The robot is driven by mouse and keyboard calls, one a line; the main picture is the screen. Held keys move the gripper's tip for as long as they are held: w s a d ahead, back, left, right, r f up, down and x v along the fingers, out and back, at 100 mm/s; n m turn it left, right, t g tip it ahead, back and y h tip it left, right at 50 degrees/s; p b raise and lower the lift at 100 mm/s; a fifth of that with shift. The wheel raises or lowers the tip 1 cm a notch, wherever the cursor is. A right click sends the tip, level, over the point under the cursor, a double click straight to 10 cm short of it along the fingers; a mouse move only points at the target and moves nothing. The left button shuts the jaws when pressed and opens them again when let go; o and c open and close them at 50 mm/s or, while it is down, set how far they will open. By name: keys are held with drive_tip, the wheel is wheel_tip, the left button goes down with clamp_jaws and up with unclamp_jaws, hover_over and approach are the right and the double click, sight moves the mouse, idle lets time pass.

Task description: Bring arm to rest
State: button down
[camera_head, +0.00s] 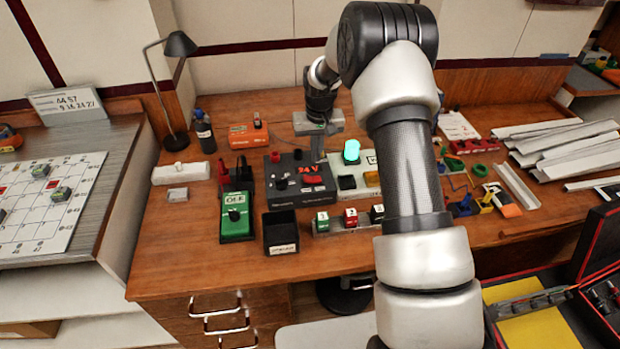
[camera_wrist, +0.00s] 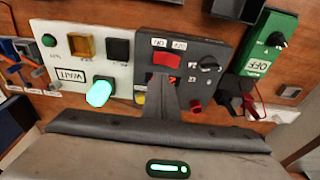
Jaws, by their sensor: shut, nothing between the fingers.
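My arm reaches over the wooden bench in the head view, elbow high and hand pointing down. My gripper (camera_head: 318,157) is shut and empty, just above the dark power supply box (camera_head: 285,190), which shows red "24 V" digits. In the wrist view, my closed fingers (camera_wrist: 166,80) end close to the box's red rocker switch (camera_wrist: 167,59); I cannot tell whether they touch it. A pale panel (camera_wrist: 62,95) stands beside the box. Its green lamp (camera_head: 351,151) is lit and also glows in the wrist view (camera_wrist: 99,93). My forearm hides part of this panel.
A green meter marked OFF (camera_head: 236,213), a black bin (camera_head: 281,234) and a row of small coloured blocks (camera_head: 350,218) stand at the front. A desk lamp (camera_head: 180,45) and bottle (camera_head: 203,131) are left. White channel strips (camera_head: 565,145) lie right. An open case (camera_head: 600,285) is at front right.

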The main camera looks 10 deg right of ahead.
drive_tip(key=s+r+t+p, duration=0.1)
drive_tip(key=s+r, duration=0.6)
drive_tip(key=r, duration=0.5)
drive_tip(key=s+r+t+p, duration=0.1)
drive_tip(key=s+r, duration=0.6)
drive_tip(key=r, duration=0.6)
drive_tip(key=s+r+t+p, duration=0.1)
drive_tip(key=s+r, duration=0.2)
drive_tip(key=s, duration=0.9)
drive_tip(key=s+r, duration=0.3)
drive_tip(key=s, duration=0.8)
drive_tip(key=shift+s+t+p, duration=0.35)
drive_tip(key=shift+t+p, duration=0.05)
